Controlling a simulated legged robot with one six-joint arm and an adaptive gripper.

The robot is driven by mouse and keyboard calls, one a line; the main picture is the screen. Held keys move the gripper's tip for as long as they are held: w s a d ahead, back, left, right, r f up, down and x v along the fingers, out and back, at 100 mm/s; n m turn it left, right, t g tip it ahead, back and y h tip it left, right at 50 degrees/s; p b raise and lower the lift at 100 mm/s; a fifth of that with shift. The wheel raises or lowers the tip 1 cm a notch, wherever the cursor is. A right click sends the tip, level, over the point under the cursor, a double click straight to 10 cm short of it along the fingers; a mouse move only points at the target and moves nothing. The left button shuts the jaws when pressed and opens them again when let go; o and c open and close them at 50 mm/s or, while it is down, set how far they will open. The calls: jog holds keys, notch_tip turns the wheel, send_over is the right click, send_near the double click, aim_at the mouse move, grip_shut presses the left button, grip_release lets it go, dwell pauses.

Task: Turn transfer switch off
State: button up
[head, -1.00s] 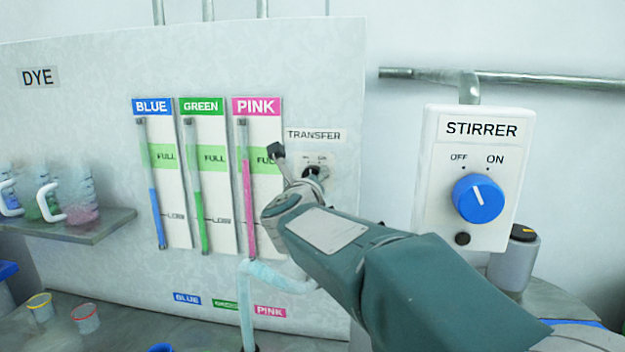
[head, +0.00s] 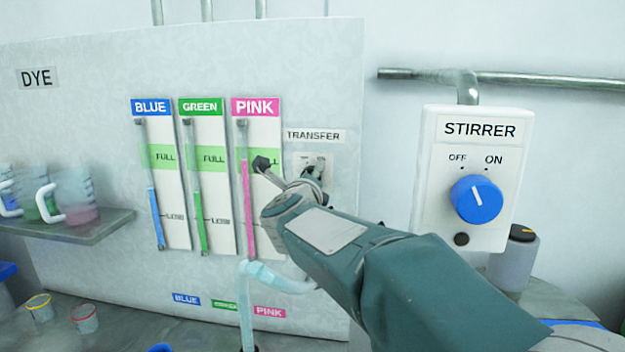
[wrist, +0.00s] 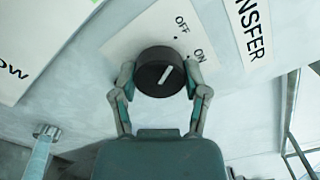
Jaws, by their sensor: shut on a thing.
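The transfer switch is a round black knob (wrist: 152,83) with a white pointer line, on a white plate (wrist: 120,46) marked OFF and ON.
The stirrer box (head: 430,190) with a blue knob (head: 478,198) is to the right of my arm. The pink gauge (head: 247,200) is close to the left finger. A pale pipe (head: 246,300) runs below my gripper. Beakers stand on a shelf (head: 75,230) at left.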

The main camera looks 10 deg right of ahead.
jog(key=shift+a, duration=0.1)
jog(key=o, duration=1.1)
jog(key=shift+w, duration=0.1)
jog(key=shift+o, duration=0.2)
jog(key=shift+a, duration=0.15)
jog(key=v, duration=1.2)
jog(key=shift+f, duration=0.1)
